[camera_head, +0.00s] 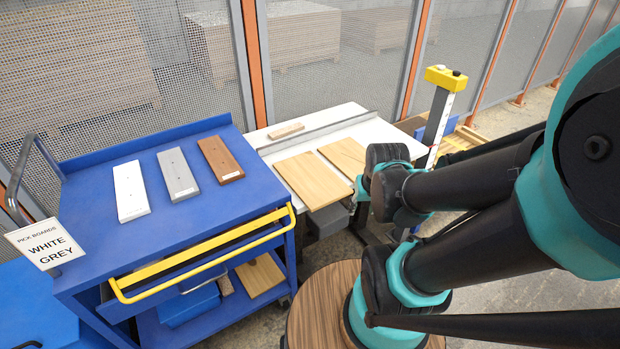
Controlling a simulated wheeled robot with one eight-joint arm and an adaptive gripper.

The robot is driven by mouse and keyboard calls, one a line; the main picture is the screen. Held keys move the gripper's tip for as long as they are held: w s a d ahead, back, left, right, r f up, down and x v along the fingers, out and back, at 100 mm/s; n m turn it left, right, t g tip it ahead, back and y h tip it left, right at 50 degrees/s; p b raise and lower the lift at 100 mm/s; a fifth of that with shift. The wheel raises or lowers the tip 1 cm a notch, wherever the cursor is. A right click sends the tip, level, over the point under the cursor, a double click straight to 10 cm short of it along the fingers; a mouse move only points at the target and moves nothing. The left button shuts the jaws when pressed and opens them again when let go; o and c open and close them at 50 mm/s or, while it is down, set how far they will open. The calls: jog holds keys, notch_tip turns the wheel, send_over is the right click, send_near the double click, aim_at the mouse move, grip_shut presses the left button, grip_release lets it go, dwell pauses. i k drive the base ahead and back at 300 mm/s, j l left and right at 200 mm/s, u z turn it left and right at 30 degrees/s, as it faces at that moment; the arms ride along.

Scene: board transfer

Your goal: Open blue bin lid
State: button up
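A blue box-like surface (35,300) lies low at the left edge, partly cut off by the frame. A dark curved handle shows on it near the bottom corner. It looks like a closed lid, but I cannot tell for sure that it is the blue bin. A smaller blue box (190,303) sits on the lower shelf of the blue cart, partly hidden by the drawer; whether it has a lid is unclear. My black and teal arm fills the right side, far from both. My gripper's fingers do not show.
The blue cart (85,205) carries white (131,191), grey (178,175) and brown (221,160) boards, and has a yellow drawer handle (205,245). A sign (46,244) reads "PICK BOARDS WHITE GREY". A white table (340,132) with wooden boards stands behind. Mesh fencing closes the back.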

aim_at(31, 316)
jog(key=u, duration=2.2)
jog(key=i+l+u, duration=0.15)
jog(key=u, duration=0.35)
jog(key=i+l+u, duration=0.1)
jog(key=l+u, duration=0.4)
jog(key=j, duration=0.1)
